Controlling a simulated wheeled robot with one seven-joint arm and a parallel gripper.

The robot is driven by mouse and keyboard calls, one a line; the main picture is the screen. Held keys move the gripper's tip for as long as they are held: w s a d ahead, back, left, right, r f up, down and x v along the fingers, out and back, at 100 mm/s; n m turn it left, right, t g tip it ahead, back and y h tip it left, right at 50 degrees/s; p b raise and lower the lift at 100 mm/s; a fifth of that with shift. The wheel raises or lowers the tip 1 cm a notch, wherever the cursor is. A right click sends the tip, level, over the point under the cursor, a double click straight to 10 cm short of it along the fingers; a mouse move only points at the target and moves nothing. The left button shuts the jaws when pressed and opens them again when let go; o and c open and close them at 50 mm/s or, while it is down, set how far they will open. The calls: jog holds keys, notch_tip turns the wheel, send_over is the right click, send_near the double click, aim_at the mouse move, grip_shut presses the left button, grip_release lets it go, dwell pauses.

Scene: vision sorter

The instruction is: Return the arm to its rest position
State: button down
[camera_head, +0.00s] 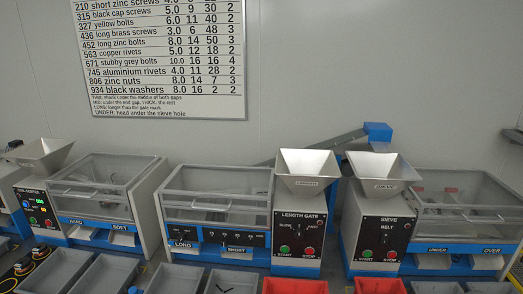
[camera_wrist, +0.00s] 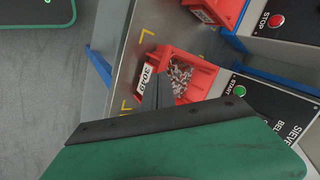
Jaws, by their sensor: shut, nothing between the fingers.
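My gripper (camera_wrist: 157,90) shows in the wrist view as dark fingers held together beyond a black strip and a green body. It is shut and empty. The fingers reach over or beside a red bin (camera_wrist: 208,77) with small metal pieces in it and a white number label; I cannot tell the gap between them. My arm and gripper do not show in the head view.
In the head view the length gate machine (camera_head: 300,222) and sieve machine (camera_head: 384,228) stand against the wall. Red bins (camera_head: 295,286) and grey bins (camera_head: 232,283) line the front. The wrist view shows a second red bin (camera_wrist: 222,12) and grey floor (camera_wrist: 40,100) at left.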

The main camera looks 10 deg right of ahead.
jog(key=s+a+n+g+y, duration=0.1)
jog(key=s+a+n+g, duration=0.2)
jog(key=s+a+g, duration=0.45)
jog(key=w+a+r+n+t, duration=0.1)
jog(key=w+a+r+n, duration=0.5)
jog(key=a, duration=0.4)
jog(key=w+a+r+n+t, duration=0.2)
jog(key=w+a+r+n, duration=0.3)
jog(key=a, duration=0.5)
jog(key=shift+w+r+n+h+p, duration=0.4)
jog(key=shift+w+r+p, duration=0.05)
jog(key=shift+w+r, duration=0.25)
jog(key=shift+t, duration=0.25)
dwell(0.6)
